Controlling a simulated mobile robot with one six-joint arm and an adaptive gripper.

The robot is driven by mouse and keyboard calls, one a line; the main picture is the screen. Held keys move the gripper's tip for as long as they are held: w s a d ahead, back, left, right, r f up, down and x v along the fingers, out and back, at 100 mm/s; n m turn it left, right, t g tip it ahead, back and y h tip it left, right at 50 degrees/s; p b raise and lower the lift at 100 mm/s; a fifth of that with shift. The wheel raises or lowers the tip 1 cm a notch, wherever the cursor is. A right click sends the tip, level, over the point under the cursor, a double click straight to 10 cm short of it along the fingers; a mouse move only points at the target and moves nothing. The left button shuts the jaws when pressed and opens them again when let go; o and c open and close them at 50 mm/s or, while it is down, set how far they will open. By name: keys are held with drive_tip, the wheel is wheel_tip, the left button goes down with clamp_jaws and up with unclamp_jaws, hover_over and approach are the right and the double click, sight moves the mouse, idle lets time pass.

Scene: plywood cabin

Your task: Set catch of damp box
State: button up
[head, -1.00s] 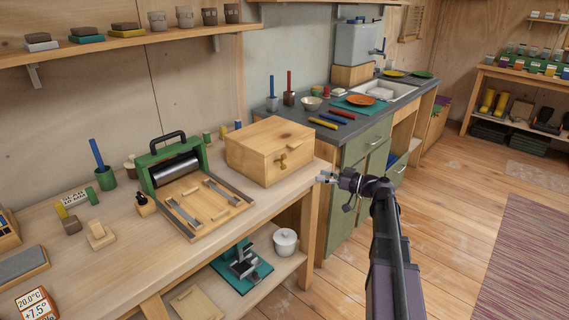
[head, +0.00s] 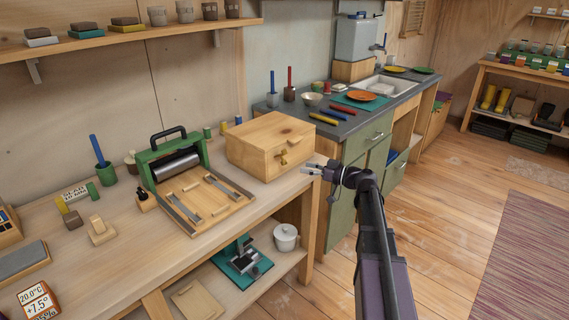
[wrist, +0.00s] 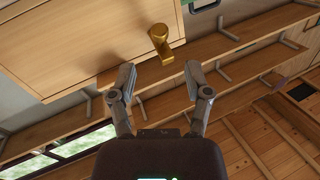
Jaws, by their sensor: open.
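The damp box (head: 270,146) is a light wooden box at the right end of the workbench, with its front facing my arm. Its brass catch (head: 283,158) is on the front face. In the wrist view the catch (wrist: 161,43) stands out from the wooden front (wrist: 85,45), just beyond the fingertips and a little right of the middle between them. My gripper (head: 312,170) is open and empty, to the right of the box front and apart from the catch. In the wrist view both fingers of the gripper (wrist: 160,80) are spread.
A small press with a green frame (head: 175,160) and wooden bed stands left of the box. The workbench edge (head: 230,225) runs below the box. A white pot (head: 286,238) is on the lower shelf. The floor (head: 430,220) to the right is clear.

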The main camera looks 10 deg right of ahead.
sight(284, 162)
drive_tip(key=x, duration=0.8)
drive_tip(key=shift+w+a, duration=0.2)
drive_tip(key=shift+w, duration=0.05)
clamp_jaws()
